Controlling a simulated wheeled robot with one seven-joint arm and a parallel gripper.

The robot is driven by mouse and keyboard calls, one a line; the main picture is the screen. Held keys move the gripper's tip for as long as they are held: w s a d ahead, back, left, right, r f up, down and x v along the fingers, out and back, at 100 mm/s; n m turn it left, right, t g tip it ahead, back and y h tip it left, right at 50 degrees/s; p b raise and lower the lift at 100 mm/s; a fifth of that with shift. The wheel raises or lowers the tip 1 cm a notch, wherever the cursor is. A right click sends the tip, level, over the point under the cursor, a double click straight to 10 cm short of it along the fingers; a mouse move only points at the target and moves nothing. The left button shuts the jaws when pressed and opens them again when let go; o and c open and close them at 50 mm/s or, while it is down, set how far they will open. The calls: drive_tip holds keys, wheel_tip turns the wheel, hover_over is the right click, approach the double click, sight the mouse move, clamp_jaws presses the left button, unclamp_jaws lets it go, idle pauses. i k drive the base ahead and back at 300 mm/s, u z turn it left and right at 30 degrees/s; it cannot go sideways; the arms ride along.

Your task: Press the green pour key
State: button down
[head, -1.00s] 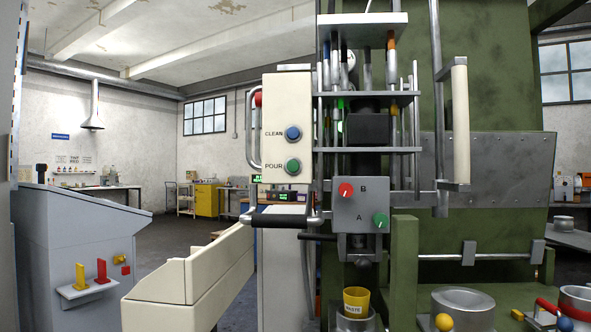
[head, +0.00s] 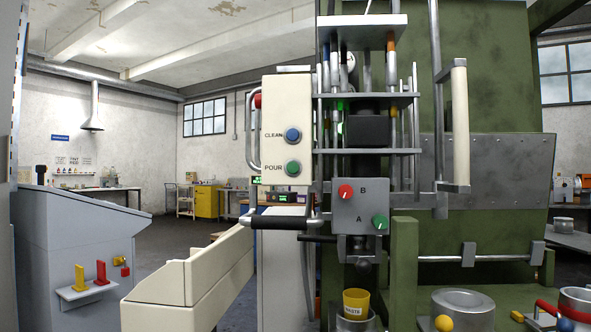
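The green pour key (head: 293,168) is a round button on a cream panel (head: 287,100), beside the label POUR. It sits below a blue round button (head: 293,134) labelled CLEAN. Nothing covers the green key. Whether it is pressed in cannot be told. My gripper is not in view.
A chrome handle (head: 252,130) curves along the panel's left edge, and a dark bar (head: 280,222) juts out below. A grey box (head: 360,206) with red and green knobs stands to the right. A yellow cup (head: 356,301) is underneath. Cream bodywork (head: 160,300) fills the lower left.

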sight(293, 167)
drive_tip(key=k, duration=1.35)
drive_tip(key=u, duration=0.6)
drive_tip(key=i, duration=1.15)
drive_tip(key=z, duration=0.4)
drive_tip(key=i, duration=0.5)
drive_tip(key=z, duration=0.55)
